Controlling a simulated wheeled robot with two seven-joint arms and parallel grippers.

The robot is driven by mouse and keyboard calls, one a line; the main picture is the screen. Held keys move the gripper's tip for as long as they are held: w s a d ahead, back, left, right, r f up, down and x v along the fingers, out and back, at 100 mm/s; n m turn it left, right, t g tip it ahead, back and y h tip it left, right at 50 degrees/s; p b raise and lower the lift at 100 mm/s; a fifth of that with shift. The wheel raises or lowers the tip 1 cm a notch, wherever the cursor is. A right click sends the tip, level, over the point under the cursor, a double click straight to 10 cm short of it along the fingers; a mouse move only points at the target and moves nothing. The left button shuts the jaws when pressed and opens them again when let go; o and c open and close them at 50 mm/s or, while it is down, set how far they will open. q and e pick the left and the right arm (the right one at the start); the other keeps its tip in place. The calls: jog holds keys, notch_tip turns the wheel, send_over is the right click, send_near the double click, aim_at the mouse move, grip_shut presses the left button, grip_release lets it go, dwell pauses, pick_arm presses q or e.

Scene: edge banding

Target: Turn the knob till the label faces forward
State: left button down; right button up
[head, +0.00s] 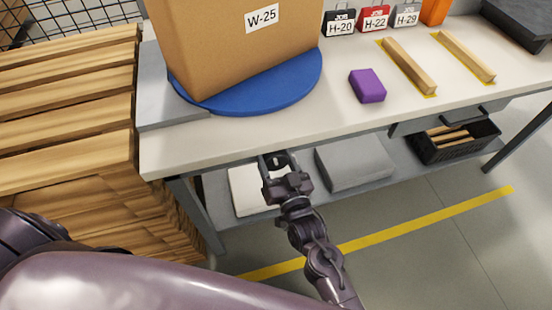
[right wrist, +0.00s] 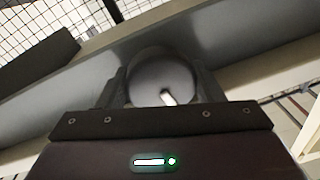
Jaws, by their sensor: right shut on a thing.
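A cardboard box (head: 220,55) stands on a blue round turntable (head: 255,98) at the bench's left end. Its W-25 label (head: 262,18) is on the face turned to the front right, so a box corner points toward me. My right gripper (head: 275,160) is at the bench's front edge, below the turntable. In the right wrist view the gripper (right wrist: 163,92) is shut on a round grey knob (right wrist: 158,70), a finger on each side. A white mark (right wrist: 168,98) shows on the knob's face. The gripper mostly hides the knob in the head view. My left gripper is out of view.
A purple block (head: 367,86), wooden strips (head: 408,66) and job tags (head: 340,22) lie to the right on the bench. Stacked wooden slats (head: 70,110) stand close on the left. A lower shelf (head: 300,190) holds grey and white slabs.

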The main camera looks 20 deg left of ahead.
jog(key=shift+m, duration=1)
jog(key=o, duration=1)
jog(key=shift+c, duration=0.2)
jog(key=v, duration=0.7)
jog(key=shift+s+d, duration=0.2)
jog(key=shift+s, duration=0.15)
jog(key=shift+f, duration=0.1)
